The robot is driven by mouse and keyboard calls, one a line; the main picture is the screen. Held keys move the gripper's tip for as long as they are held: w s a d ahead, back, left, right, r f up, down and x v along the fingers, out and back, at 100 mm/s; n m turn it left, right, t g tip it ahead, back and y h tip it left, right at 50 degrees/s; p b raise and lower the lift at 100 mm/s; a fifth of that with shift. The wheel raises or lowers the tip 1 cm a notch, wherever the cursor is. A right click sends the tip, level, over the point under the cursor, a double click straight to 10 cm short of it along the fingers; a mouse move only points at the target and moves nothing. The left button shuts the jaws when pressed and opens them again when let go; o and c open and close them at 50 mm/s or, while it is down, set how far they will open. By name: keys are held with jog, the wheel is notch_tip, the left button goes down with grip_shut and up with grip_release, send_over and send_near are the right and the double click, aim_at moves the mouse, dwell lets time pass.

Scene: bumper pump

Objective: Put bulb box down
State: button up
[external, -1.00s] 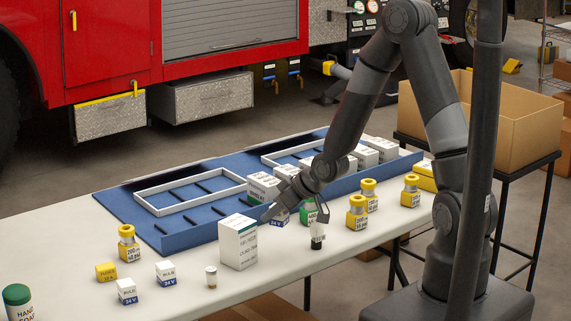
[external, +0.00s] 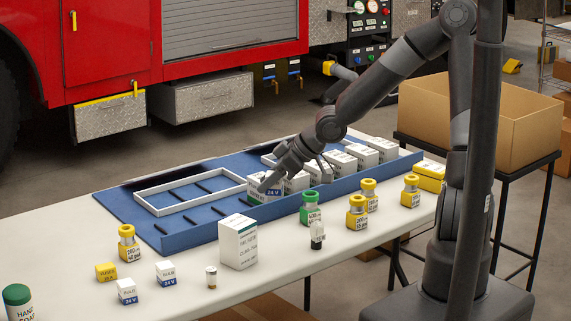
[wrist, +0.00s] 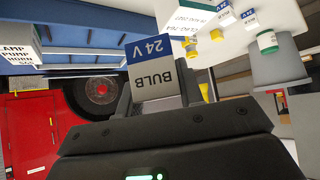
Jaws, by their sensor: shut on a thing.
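My gripper (external: 268,184) is shut on a bulb box (external: 272,190), white with a blue "24 V" band. It holds the box over the front part of the blue tray (external: 190,234), beside a row of white boxes (external: 320,170). In the wrist view the bulb box (wrist: 155,75) sits between the fingers, its label upside down. I cannot tell whether its underside touches the tray. Two more bulb boxes, one (external: 127,291) and another (external: 166,273), stand on the table at the front left.
A tall white carton (external: 238,243), a green-capped bottle (external: 310,208) and a small dark vial (external: 317,235) stand in front of the tray. Yellow-capped bottles (external: 357,215) stand to the right. An empty white frame (external: 190,192) lies on the tray's left part.

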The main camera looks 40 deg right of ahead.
notch_tip(320, 180, up, 5)
jog(key=d, duration=0.2)
send_over(232, 221)
jog(key=shift+f, duration=5.3)
jog(key=o, duration=1)
